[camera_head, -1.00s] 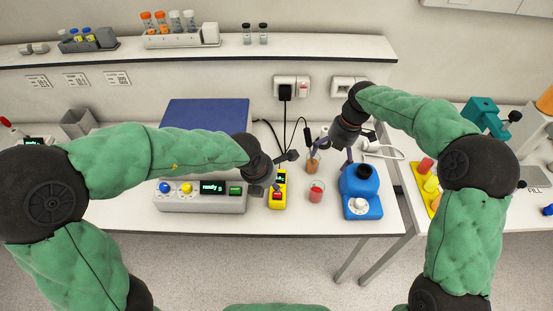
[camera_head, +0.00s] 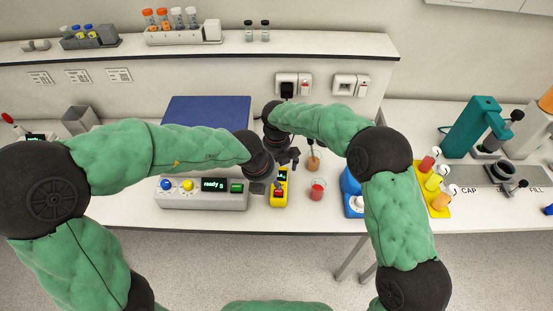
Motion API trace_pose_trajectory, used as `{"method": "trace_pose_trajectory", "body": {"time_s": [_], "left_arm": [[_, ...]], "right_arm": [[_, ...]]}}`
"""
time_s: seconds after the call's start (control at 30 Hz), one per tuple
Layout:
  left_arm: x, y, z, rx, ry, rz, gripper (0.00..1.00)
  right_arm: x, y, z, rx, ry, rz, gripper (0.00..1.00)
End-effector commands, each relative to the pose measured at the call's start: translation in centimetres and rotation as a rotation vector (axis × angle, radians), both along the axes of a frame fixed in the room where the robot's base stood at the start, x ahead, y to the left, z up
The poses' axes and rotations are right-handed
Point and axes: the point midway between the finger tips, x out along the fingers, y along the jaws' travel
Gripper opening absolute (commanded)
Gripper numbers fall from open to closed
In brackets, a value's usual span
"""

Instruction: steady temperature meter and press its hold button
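The yellow temperature meter (camera_head: 279,200) stands on the white bench, with a small lit green display near its top and a red button on its front. My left gripper (camera_head: 272,175) is at the meter's upper left, its fingers spread. One finger reaches down beside the meter's left side; I cannot tell whether it touches. My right gripper (camera_head: 290,159) is just behind and above the meter, close to the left gripper. Its fingers overlap dark parts there, so their opening is unclear.
A grey box (camera_head: 205,202) with a "ready" display stands left of the meter. A beaker of red liquid (camera_head: 317,190) and an orange-brown sample (camera_head: 313,163) are close on the right. A blue device (camera_head: 351,190) is partly hidden by my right arm.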

Motion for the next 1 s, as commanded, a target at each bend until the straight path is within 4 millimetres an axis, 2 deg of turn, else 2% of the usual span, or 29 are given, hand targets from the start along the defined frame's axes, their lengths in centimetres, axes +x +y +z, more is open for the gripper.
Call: {"method": "trace_pose_trajectory", "body": {"time_s": [0.1, 0.33, 0.5, 0.8, 1.0], "left_arm": [[0.0, 0.0, 0.0, 0.0, 0.0, 0.0, 0.39], [0.0, 0.0, 0.0, 0.0, 0.0, 0.0, 0.39], [0.0, 0.0, 0.0, 0.0, 0.0, 0.0, 0.39], [0.1, 0.0, 0.1, -0.001, -0.003, 0.001, 0.39], [0.1, 0.0, 0.2, -0.003, -0.004, 0.001, 0.39]], "right_arm": [[-0.1, 0.0, -2.1, -0.001, 0.003, -0.001, 1.0], [0.0, 0.0, -4.9, 0.0, 0.001, -0.002, 1.0], [0.0, 0.0, -5.8, 0.001, 0.0, -0.002, 1.0], [-0.1, 0.0, -5.9, 0.0, 0.001, -0.002, 1.0], [-0.1, 0.0, -6.0, 0.0, 0.002, -0.001, 0.44]]}}
